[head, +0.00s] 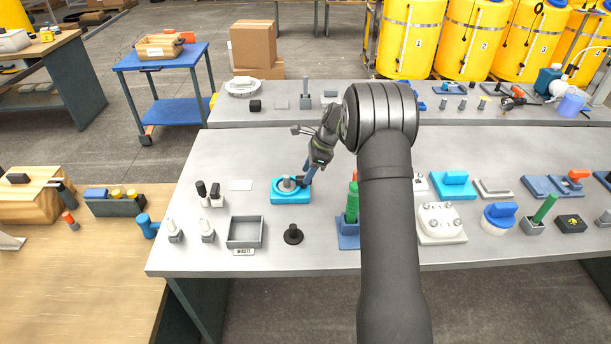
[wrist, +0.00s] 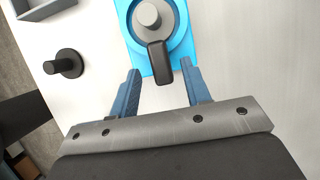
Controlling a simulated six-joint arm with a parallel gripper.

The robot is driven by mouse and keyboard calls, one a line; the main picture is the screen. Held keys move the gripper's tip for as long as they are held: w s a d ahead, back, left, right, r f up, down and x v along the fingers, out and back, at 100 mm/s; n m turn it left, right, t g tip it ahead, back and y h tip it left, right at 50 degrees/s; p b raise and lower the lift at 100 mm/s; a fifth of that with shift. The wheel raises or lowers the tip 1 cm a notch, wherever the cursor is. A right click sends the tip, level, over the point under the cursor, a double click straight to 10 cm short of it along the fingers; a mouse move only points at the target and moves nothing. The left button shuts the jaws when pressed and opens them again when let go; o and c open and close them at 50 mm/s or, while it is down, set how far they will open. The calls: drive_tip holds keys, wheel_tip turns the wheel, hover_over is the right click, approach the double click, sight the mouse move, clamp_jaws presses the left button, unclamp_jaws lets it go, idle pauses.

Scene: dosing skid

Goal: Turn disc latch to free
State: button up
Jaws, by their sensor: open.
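The disc latch has a bright blue base (head: 291,198) with a round grey hub and stands on the grey bench, left of my arm. In the wrist view the blue base (wrist: 185,45), the grey hub (wrist: 148,14) and a dark lever (wrist: 159,62) show at the top. The lever points from the hub toward my gripper. My gripper (wrist: 161,68) is open, with its blue fingers on either side of the lever's end and a gap on both sides. In the head view my gripper (head: 308,176) is at the latch's right side. No position marking is readable.
A black round knob (head: 293,234) and a grey open tray (head: 245,232) stand in front of the latch. A blue holder (head: 348,231) with a green handle stands to its right, close to my arm.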

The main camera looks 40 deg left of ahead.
drive_tip(key=shift+x, duration=1.2)
clamp_jaws()
